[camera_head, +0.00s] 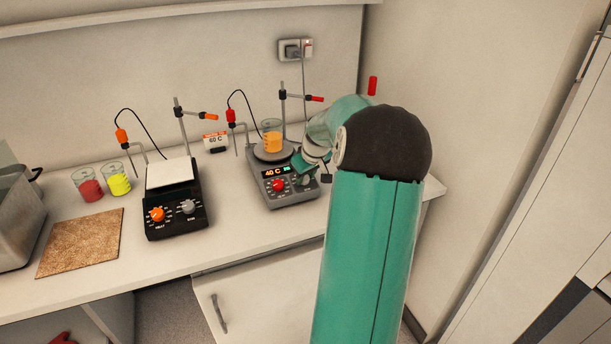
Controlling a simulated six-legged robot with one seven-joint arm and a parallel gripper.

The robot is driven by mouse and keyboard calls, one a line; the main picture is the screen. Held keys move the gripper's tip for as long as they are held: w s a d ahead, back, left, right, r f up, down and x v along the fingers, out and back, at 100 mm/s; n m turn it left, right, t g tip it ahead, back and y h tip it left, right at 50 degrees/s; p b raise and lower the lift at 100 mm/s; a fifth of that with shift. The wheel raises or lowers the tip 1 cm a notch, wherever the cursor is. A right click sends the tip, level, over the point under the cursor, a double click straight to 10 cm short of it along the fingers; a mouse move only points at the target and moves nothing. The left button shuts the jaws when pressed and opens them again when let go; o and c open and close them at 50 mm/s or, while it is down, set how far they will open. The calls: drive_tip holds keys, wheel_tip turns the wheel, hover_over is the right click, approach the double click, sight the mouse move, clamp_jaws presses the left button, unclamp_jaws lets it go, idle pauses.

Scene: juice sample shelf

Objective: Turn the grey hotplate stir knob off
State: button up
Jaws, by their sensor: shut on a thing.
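The grey hotplate (291,199) stands at the middle right of the counter. Its display (276,171) is lit and reads about 40 C, with a green part at its right end. A red knob (278,185) is on the left of its front panel. A beaker of orange liquid (272,138) stands on its round top plate. My gripper (301,174) reaches down from the right to the right side of the panel, shut on the stir knob there. The gripper hides most of this knob, so its setting does not show.
A black hotplate (176,225) with orange and grey knobs stands to the left. Stands with probes rise behind both hotplates. A small 60 C sign (215,141) stands between them.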

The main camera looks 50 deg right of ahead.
drive_tip(key=shift+n, duration=1.9)
drive_tip(key=o, duration=1)
drive_tip(key=shift+c, duration=0.2)
drive_tip(key=shift+r, duration=0.1)
drive_tip(key=v, duration=1.3)
drive_tip(key=shift+s+d+r, duration=0.25)
drive_tip(key=shift+r, duration=0.1)
drive_tip(key=shift+a, duration=0.1)
